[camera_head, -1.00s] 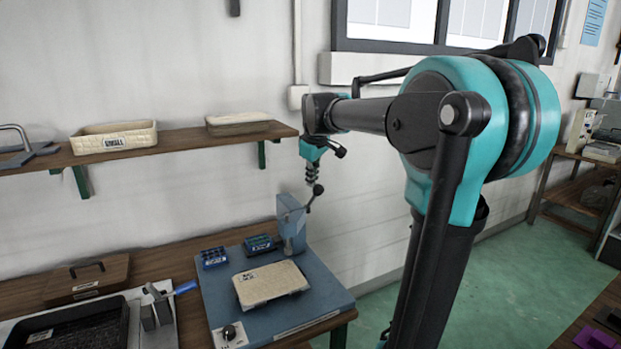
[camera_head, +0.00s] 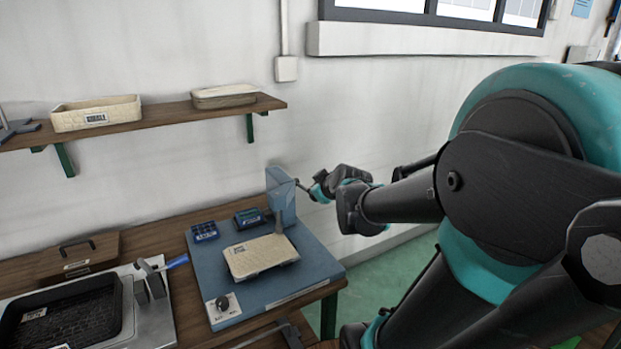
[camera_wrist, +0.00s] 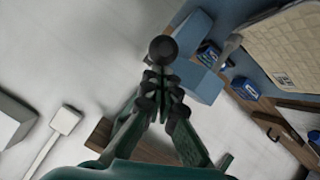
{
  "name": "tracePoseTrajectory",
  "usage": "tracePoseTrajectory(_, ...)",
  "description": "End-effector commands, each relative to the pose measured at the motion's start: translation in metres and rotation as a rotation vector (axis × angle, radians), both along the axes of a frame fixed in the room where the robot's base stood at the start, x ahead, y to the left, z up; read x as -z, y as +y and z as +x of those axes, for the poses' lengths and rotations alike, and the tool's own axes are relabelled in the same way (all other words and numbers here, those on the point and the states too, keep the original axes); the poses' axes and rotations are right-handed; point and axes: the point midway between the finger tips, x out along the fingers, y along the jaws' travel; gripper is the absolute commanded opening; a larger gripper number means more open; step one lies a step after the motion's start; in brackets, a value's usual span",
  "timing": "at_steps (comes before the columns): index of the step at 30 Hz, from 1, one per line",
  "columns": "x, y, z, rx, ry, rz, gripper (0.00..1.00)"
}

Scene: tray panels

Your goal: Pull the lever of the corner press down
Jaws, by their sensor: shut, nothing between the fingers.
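The corner press has a blue-grey column (camera_head: 280,193) at the back right corner of a blue base plate (camera_head: 205,270); the column also shows in the wrist view (camera_wrist: 198,80). A grey ram (camera_head: 278,222) reaches down by the tray panel (camera_head: 248,262), a cream slab on the plate. The lever's dark ball knob (camera_wrist: 162,48) is just beyond my fingertips in the wrist view; contact is unclear. My gripper (camera_wrist: 162,80) is shut with nothing in it. In the head view my gripper (camera_head: 311,189) is right of the column, and the lever's rod is hard to make out.
A wall shelf (camera_head: 160,118) is above. The wall is close behind the press.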

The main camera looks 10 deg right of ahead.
Motion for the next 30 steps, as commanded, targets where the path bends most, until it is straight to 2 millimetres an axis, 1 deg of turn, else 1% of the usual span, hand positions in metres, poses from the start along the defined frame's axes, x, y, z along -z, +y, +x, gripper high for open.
tracePoseTrajectory(1, 0.007, -0.001, -0.002, 0.001, 0.002, -0.001, 0.0)
tracePoseTrajectory(6, 0.029, -0.002, -0.006, -0.001, 0.003, -0.001, 0.0)
tracePoseTrajectory(15, 0.061, -0.003, -0.01, -0.003, 0.01, -0.003, 0.0)
tracePoseTrajectory(22, 0.072, -0.004, -0.009, -0.001, 0.01, -0.006, 0.0)
tracePoseTrajectory(30, 0.072, -0.003, -0.008, -0.001, 0.008, -0.003, 0.0)
